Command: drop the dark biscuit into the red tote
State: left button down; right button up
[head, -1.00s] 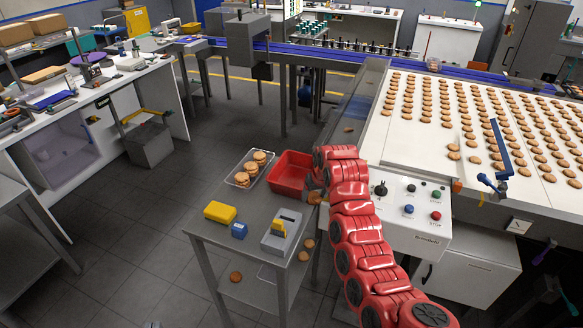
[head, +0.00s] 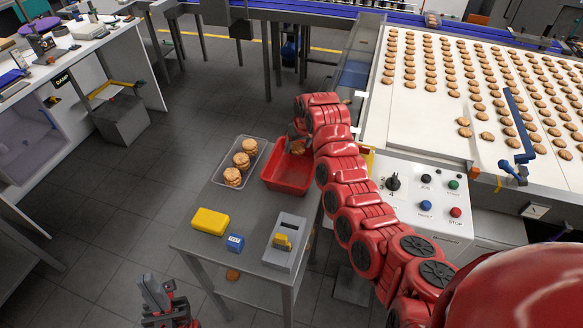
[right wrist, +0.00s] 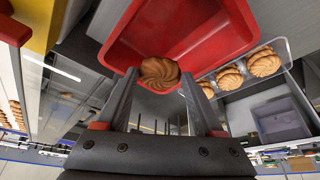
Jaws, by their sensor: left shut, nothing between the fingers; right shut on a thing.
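The red tote (head: 287,187) stands on the grey cart, open side up. My right gripper (head: 297,142) is at its far end in the head view, shut on a brown biscuit (head: 298,148). In the right wrist view the dark biscuit (right wrist: 160,72) sits between the fingertips of the right gripper (right wrist: 158,82), in front of the red tote (right wrist: 200,28). I cannot tell whether it is above the rim or just inside. The visible tote floor is bare. My left gripper (head: 158,290) is shut and empty, low at the bottom left, apart from the cart.
A clear tray (head: 219,178) with several stacked biscuits stands left of the tote. A yellow block (head: 210,221), a blue block (head: 235,243) and a grey device (head: 284,243) lie on the cart (head: 200,252). The biscuit conveyor (head: 425,120) and a button panel (head: 425,180) are at right.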

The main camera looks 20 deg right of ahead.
notch_tip(320, 180, down, 3)
jog(key=shift+w+r, duration=0.1)
jog(key=shift+w, duration=0.05)
jog(key=shift+f, duration=0.5)
jog(key=o, duration=0.8)
jog(key=shift+r, duration=0.1)
